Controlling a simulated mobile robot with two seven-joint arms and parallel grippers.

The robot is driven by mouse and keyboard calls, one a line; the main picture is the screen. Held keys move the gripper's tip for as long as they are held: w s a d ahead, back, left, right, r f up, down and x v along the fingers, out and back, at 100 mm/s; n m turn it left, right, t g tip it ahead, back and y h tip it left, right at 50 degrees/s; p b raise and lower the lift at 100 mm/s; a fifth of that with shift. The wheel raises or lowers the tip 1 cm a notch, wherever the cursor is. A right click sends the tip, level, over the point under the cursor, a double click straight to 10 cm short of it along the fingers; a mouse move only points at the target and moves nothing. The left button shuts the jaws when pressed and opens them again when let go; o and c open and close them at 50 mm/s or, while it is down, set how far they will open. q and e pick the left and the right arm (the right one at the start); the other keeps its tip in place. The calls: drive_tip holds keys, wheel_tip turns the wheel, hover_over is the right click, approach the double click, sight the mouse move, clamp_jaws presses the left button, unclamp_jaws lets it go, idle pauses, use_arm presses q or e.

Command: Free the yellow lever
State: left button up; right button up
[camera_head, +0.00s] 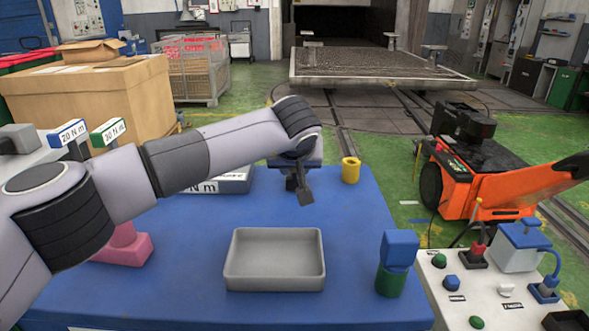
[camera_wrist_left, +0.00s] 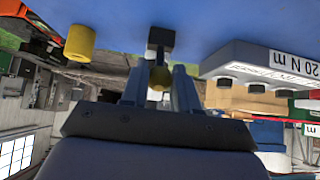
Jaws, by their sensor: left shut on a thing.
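My left gripper (camera_head: 302,190) is above the blue table, behind the grey tray. In the head view only the dark end shows clearly. A thin yellow-tipped rod (camera_head: 478,203) stands by the control panel (camera_head: 440,294) at the lower right; I cannot tell if it is the yellow lever. My right gripper is out of view.
The blue table (camera_head: 350,220) carries a grey tray (camera_head: 275,287), a yellow cylinder (camera_head: 350,170), a blue-topped green post (camera_head: 397,250), a pink piece (camera_head: 138,249) and a grey box (camera_head: 235,183) marked N m. An orange machine (camera_head: 490,187) stands on the right.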

use_arm(q)
drive_tip(key=shift+s+f+b, duration=0.3)
drive_tip(key=shift+s+f, duration=0.2)
drive_tip(key=shift+f, duration=0.1)
drive_tip(key=shift+s+f+b, duration=0.5)
drive_tip(key=shift+f+b, duration=0.05)
drive_tip(key=shift+f, duration=0.1)
drive_tip(key=shift+s+f+b, duration=0.4)
drive_tip(key=shift+f+b, duration=0.2)
drive_tip(key=shift+f, duration=0.15)
